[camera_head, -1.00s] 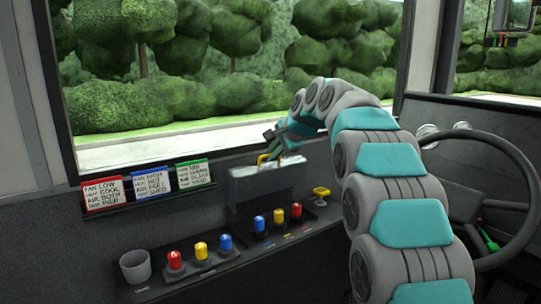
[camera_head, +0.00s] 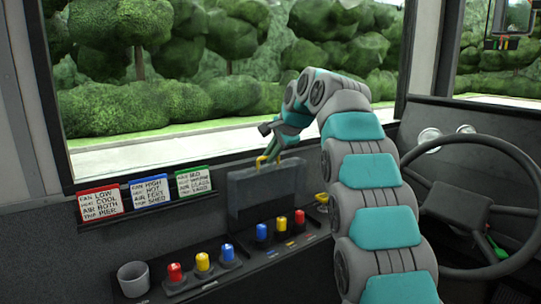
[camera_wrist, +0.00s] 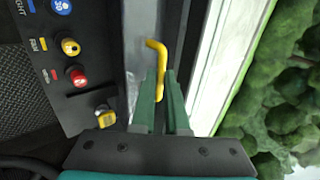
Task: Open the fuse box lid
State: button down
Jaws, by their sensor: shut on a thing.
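The fuse box (camera_head: 262,203) is a dark grey box against the wall below the window. Its lid (camera_head: 245,178) is a grey panel at the top with a yellow handle (camera_head: 268,159) on its upper edge. How far the lid is tilted is hard to tell. My gripper (camera_head: 280,147) reaches down to the handle from above. In the wrist view, the green fingers of my gripper (camera_wrist: 161,80) are shut on the yellow handle (camera_wrist: 157,50), one on each side. The grey lid surface (camera_wrist: 138,40) lies beside it. The fingers hide the handle's lower part.
A dark console with red, yellow and blue knobs (camera_head: 228,253) and a grey cup (camera_head: 133,279) lies below the box. Three label cards (camera_head: 150,192) stand to the left. A steering wheel (camera_head: 500,150) is at right. The window is behind.

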jog(key=c, duration=0.9)
grip_release()
jog(key=shift+c, duration=0.2)
jog(key=v, duration=0.7)
jog(key=shift+s+d+r, duration=0.2)
jog(key=shift+s+r, duration=0.05)
